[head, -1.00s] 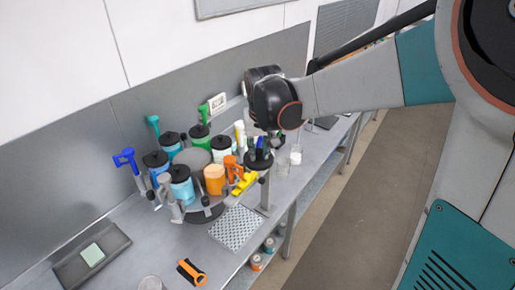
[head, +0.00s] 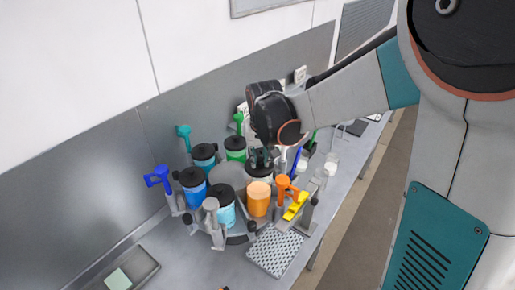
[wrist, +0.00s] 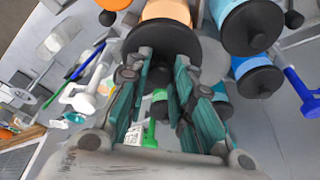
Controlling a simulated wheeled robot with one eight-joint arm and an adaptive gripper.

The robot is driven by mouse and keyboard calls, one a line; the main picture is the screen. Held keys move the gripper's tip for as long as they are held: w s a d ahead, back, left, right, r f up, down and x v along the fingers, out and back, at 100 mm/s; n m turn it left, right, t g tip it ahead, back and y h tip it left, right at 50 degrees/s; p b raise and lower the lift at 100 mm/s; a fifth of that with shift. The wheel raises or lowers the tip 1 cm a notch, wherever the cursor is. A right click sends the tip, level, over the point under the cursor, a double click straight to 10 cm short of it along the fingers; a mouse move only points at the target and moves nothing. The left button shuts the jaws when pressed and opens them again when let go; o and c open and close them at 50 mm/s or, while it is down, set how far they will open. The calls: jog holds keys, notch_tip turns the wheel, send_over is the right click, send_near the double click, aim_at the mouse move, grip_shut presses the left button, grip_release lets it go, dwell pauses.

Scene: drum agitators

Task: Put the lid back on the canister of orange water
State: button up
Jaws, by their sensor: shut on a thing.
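The fingers (wrist: 163,75) are shut on the knob of a black lid (wrist: 160,40), mostly hidden in the head view. In the wrist view the lid overlaps the orange canister. I cannot tell whether they touch.
Lidded blue (head: 192,186), light blue (head: 222,206), teal (head: 204,157) and green (head: 235,148) canisters crowd the carousel. Coloured handles stick up around it, including an orange one (head: 284,186) beside the orange canister. A perforated tray (head: 274,251) and glass beakers (head: 331,163) are on the bench.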

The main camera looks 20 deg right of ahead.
aim_at(259, 168)
jog(key=shift+f, duration=0.5)
jog(key=shift+w+a+f, duration=0.15)
jog(key=shift+f, duration=0.2)
jog(key=shift+f+b, duration=0.75)
jog(key=shift+f, duration=0.05)
jog(key=shift+f+b, duration=1.5)
jog(key=shift+f, duration=0.6)
jog(key=shift+r+b, duration=0.1)
jog(key=shift+b, duration=0.2)
jog(key=shift+f+b, duration=0.2)
jog(key=shift+b, duration=0.25)
jog(key=o, duration=1)
